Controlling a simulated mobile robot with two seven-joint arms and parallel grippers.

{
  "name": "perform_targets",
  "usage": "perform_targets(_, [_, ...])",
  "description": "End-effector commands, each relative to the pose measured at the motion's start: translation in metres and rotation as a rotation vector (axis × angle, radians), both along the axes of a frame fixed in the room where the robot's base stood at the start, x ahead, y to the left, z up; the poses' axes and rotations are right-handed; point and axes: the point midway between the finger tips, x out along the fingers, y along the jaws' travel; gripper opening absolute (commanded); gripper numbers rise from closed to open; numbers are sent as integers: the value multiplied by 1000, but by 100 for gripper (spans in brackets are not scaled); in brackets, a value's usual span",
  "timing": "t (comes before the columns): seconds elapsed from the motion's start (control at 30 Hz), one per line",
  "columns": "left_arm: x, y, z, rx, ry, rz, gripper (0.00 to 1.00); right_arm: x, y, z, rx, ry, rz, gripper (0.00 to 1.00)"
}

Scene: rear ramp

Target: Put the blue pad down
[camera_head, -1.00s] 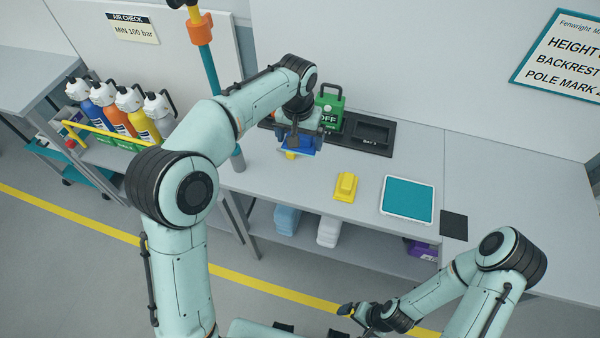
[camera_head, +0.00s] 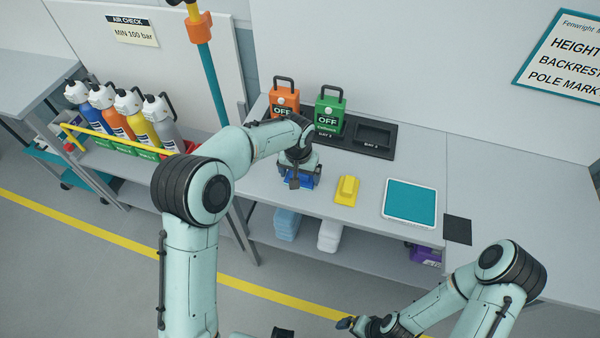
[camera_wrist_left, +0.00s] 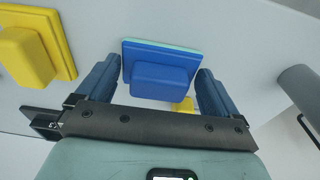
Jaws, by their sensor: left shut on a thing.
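The blue pad (camera_head: 300,182) is in my left gripper (camera_head: 301,176), over the front of the grey bench, left of a yellow pad (camera_head: 346,190). The left wrist view shows the blue pad (camera_wrist_left: 162,75) with its raised grip block between the two fingers (camera_wrist_left: 160,92). Whether its underside touches the bench I cannot tell. My right gripper (camera_head: 347,323) is low in front of the bench, small and dark; its jaws cannot be made out.
A teal-topped white tray (camera_head: 384,205) and a black square (camera_head: 457,230) lie to the right. Orange (camera_head: 284,101) and green (camera_head: 328,115) OFF units stand at the back, by a black bay panel (camera_head: 393,147). Several bottles (camera_head: 130,108) stand left of a teal post (camera_head: 213,85).

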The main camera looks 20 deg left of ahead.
Motion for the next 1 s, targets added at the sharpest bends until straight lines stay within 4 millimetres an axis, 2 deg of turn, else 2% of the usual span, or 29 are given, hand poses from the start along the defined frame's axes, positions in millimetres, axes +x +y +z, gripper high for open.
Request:
perform_targets(0.27, [0,0,-3,0,0,0,60,-1,0,-2,0,1,0,100])
perform_targets(0.3, [0,0,-3,0,-1,0,100,-1,0,-2,0,1,0,100])
perform_targets(0.53, [0,0,-1,0,-1,0,100,-1,0,-1,0,1,0,100])
perform_targets(0.67, [0,0,8,-1,-5,0,100,1,0,1,0,-1,0,100])
perform_targets(0.77, [-1,-1,25,-1,-6,-1,100,1,0,2,0,-1,1,100])
perform_targets(1.0, [-7,0,78,-2,-7,-1,100,5,0,6,0,-6,0,100])
